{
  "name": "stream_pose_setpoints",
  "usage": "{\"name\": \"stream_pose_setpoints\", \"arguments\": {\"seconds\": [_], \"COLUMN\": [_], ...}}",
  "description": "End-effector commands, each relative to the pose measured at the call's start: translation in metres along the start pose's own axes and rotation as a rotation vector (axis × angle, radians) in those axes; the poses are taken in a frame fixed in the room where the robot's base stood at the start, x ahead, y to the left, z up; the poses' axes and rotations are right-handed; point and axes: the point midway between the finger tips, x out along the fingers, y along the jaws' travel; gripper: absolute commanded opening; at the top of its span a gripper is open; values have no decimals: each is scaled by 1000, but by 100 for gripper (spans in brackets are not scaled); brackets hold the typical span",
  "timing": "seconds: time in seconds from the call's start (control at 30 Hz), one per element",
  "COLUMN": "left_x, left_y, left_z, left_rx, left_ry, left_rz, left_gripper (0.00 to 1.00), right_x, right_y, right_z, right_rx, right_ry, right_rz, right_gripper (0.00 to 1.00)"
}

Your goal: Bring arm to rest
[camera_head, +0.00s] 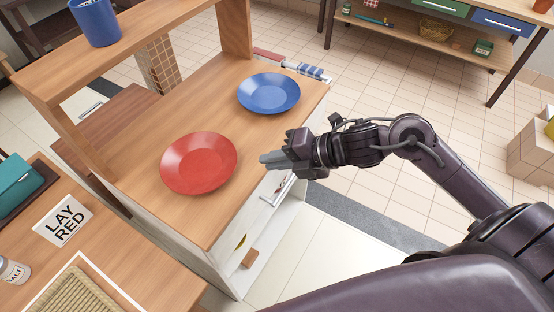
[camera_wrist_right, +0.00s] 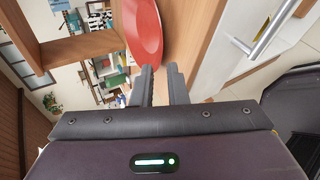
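My right arm comes in from the right of the head view. Its gripper (camera_head: 268,159) is at the front edge of the wooden counter, just right of the red plate (camera_head: 198,163) and below the blue plate (camera_head: 268,93). In the right wrist view the two fingers (camera_wrist_right: 161,72) stand a little apart with nothing between them. The red plate (camera_wrist_right: 144,30) shows beyond the fingertips there. My left gripper is in neither view.
The wooden counter (camera_head: 140,185) has a white drawer front with a handle (camera_head: 276,192) close to the gripper. A blue cup (camera_head: 96,22) stands on the raised shelf. A "LAY RED" card (camera_head: 63,220) lies at lower left. Tiled floor lies open beyond the arm.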

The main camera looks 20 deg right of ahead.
Motion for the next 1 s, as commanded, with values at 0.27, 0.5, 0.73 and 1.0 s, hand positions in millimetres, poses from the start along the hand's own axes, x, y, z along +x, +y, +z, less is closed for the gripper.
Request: {"name": "stream_pose_setpoints", "arguments": {"seconds": [0.27,0.5,0.73,1.0], "left_x": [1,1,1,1], "left_y": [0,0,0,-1], "left_z": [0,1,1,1], "left_rx": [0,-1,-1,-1], "left_ry": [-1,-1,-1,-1], "left_rz": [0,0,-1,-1], "left_gripper": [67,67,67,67], "right_x": [-8,-8,-5,11], "right_y": [0,0,0,-13], "right_z": [-1,-1,0,21], "right_rx": [-1,-1,25,607], "right_ry": [2,1,-17,-394], "right_rz": [-1,-1,4,60], "right_gripper": [13,13,13,13]}}
